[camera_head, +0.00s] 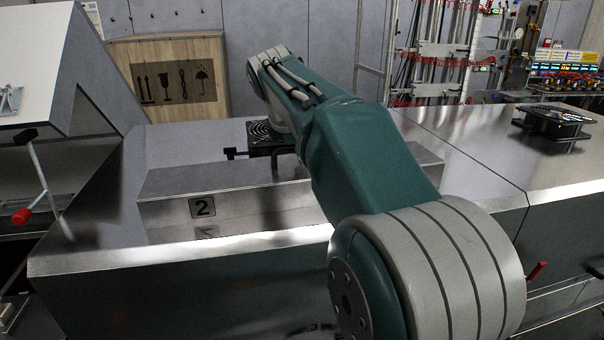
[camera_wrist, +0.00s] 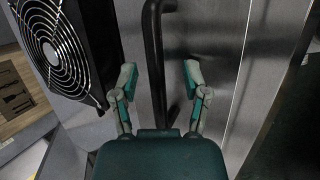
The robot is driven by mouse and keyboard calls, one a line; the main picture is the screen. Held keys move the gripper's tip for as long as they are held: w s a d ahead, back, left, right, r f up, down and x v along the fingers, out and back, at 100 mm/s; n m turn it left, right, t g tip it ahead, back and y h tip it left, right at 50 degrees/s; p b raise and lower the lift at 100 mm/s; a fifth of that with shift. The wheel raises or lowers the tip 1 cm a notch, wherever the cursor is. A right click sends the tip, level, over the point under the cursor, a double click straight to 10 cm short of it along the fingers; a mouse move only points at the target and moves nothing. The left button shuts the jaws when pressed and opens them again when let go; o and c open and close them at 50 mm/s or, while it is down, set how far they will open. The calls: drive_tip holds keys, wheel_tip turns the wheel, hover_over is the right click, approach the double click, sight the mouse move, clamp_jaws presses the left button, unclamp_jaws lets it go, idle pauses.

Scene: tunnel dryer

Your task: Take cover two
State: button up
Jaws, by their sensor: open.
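Cover two is a long grey metal box-shaped cover (camera_head: 170,183) with a "2" label (camera_head: 203,207) on its front face, lying on the metal dryer housing in the head view. Its right part is hidden behind my arm. In the wrist view, my gripper (camera_wrist: 160,75) is open, with one finger on each side of a black bar handle (camera_wrist: 153,50). The bar runs between the fingers, nearer the left one; I cannot tell whether either finger touches it. A grey metal surface (camera_wrist: 215,50) lies behind the bar. My gripper is hidden by the arm in the head view.
A black fan with a round grille (camera_wrist: 55,45) is close to the left finger; it also shows behind the cover (camera_head: 262,132). Another black unit (camera_head: 553,122) sits on the housing at right. A raised grey hood (camera_head: 60,60) stands at left, a wooden crate (camera_head: 170,50) behind.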

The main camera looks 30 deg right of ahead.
clamp_jaws()
drive_tip(key=shift+r, duration=0.1)
